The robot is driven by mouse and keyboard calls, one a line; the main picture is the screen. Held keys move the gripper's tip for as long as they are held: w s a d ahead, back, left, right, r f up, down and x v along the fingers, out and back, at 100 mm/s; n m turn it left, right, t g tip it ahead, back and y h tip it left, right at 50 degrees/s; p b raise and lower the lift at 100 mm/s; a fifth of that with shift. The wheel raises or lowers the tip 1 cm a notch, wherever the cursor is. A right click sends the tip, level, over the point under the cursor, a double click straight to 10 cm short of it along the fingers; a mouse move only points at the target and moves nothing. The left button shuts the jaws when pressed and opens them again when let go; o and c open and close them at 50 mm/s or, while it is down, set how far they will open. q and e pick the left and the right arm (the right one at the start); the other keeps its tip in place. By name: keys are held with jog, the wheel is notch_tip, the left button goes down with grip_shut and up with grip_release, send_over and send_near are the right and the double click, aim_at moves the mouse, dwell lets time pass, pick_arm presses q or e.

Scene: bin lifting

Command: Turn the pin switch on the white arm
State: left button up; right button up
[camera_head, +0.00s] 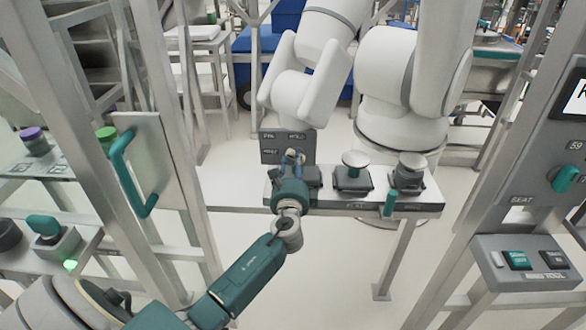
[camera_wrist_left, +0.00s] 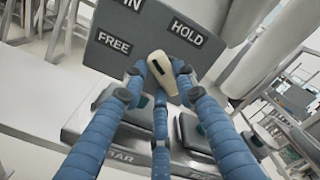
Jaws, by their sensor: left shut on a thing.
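The pin switch is a cream knob with a dark slot (camera_wrist_left: 158,70) on a grey panel (camera_wrist_left: 112,28), labelled FREE and HOLD, in the left wrist view. In the head view the panel (camera_head: 272,147) stands in front of the thick white arm (camera_head: 305,85). My left gripper (camera_head: 292,158) reaches up to the panel's lower part. Its blue fingers are shut around the cream knob, which points between FREE and HOLD. In the head view my gripper largely hides the knob. My right gripper is not in view.
A narrow bench (camera_head: 345,207) below the panel carries mushroom-topped switches (camera_head: 355,160) to the right. A metal frame with a teal handle (camera_head: 128,175) stands at left. A control post with a teal knob (camera_head: 565,178) stands at right. Open floor lies in front.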

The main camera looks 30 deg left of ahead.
pick_arm(q)
jog(key=shift+d+f+n+b, duration=0.1)
jog(key=shift+f+n+b, duration=0.1)
jog(key=shift+n+b, duration=1.1)
jog(key=shift+d+f+n+b, duration=0.15)
jog(key=shift+n+b, duration=0.8)
jog(key=shift+n, duration=0.65)
jog(key=shift+w+a+n, duration=0.1)
jog(key=shift+n, duration=0.2)
jog(key=o, duration=1.2)
jog(key=shift+c, duration=0.2)
jog(key=v, duration=1.2)
